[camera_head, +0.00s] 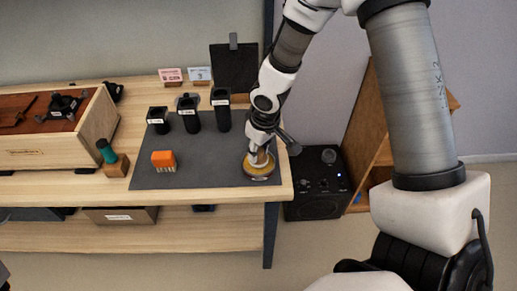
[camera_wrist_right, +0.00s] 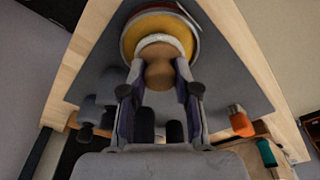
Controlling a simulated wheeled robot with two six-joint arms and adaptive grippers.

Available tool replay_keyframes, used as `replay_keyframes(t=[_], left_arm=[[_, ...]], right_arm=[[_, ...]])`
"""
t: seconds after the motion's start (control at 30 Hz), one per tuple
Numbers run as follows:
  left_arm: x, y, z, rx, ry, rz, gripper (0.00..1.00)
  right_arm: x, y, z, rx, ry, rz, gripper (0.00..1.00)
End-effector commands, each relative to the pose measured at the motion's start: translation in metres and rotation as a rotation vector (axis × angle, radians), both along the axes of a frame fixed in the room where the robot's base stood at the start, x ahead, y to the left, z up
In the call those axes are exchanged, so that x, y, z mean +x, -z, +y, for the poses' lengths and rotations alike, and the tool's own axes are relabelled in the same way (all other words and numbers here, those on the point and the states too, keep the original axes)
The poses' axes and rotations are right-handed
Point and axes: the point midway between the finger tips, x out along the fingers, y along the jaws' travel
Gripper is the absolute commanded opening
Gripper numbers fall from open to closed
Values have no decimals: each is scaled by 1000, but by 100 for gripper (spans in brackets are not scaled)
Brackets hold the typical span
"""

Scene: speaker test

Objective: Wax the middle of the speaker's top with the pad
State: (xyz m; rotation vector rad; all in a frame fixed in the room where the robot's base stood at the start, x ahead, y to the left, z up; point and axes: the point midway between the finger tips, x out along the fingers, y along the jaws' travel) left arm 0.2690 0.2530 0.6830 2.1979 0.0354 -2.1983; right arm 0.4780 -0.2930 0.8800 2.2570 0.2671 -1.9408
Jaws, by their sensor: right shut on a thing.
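The pad (camera_wrist_right: 165,27) is a round yellow disc with a brown knob (camera_wrist_right: 159,72). In the head view the pad (camera_head: 259,168) is at the right end of the dark mat. My right gripper (camera_wrist_right: 160,80) is shut on the knob from above. A pale and reddish round rim shows around the pad in the wrist view; I cannot tell whether it belongs to the pad or a dish beneath. The speaker (camera_head: 318,190), a black box with knobs and a small light on top, stands right of the table, its top lower than the tabletop. My left gripper is not in view.
The dark mat (camera_head: 215,170) on the wooden table (camera_head: 60,187) carries an orange brush (camera_head: 163,160) and several black cups (camera_head: 192,118). A green-handled tool (camera_head: 107,150) stands in a wooden block at left. A wooden shelf (camera_head: 365,130) stands close behind and right of the speaker.

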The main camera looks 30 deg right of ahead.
Motion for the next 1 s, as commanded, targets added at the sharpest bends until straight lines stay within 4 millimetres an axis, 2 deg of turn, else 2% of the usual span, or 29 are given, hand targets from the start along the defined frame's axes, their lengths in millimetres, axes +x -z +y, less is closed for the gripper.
replay_keyframes(t=[1.0], left_arm=[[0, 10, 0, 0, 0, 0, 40]], right_arm=[[0, 9, 0, 0, 0, 0, 3]])
